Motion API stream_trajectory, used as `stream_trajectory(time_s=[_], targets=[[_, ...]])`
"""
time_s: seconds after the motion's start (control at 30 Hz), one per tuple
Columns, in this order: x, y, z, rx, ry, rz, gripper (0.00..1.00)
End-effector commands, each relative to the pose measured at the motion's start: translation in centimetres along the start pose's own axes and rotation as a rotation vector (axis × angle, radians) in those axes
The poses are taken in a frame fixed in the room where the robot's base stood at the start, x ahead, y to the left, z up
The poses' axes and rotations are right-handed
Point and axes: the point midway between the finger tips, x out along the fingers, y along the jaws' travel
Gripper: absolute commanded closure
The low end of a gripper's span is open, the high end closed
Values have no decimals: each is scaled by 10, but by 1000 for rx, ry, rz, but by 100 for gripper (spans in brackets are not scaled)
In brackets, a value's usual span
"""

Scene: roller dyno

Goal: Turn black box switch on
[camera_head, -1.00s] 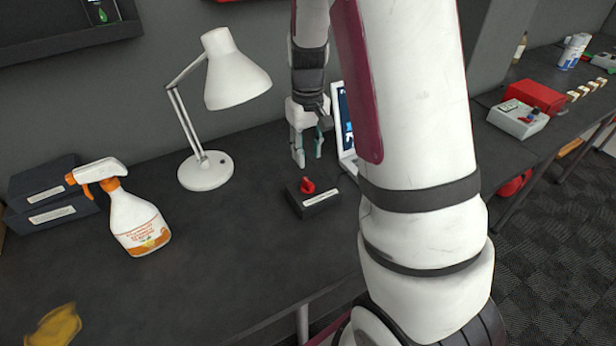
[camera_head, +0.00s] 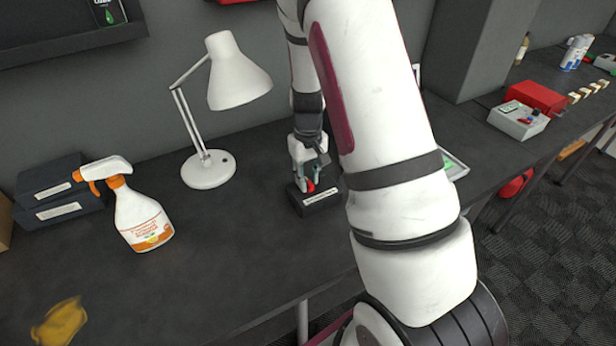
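The black box (camera_head: 325,205) with a white label strip on its front edge sits on the dark table, to the right of the desk lamp. A red rotary switch (camera_head: 310,187) stands on its top, partly hidden by my fingers. My gripper (camera_head: 311,178) points down over the box, its fingertips low around the switch. The fingers look spread, one on either side of the switch. I cannot tell whether either finger touches it.
A white desk lamp (camera_head: 208,168) stands left of the box. A spray bottle (camera_head: 142,215) and stacked black boxes (camera_head: 62,205) are at the left, a yellow cloth (camera_head: 60,322) at front left. A tablet-like screen (camera_head: 453,165) shows behind my arm.

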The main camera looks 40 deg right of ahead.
Motion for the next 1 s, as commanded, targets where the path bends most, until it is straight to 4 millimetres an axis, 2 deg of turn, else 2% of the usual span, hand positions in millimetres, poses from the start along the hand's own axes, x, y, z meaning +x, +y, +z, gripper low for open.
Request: stream_trajectory(time_s=[0.03,0.07,0.57,1.0], targets=[[0,0,0,0,0,0,94],[0,0,0,0,0,0,100],[0,0,0,63,0,0,100],[0,0,-1,412,2,1,100]])
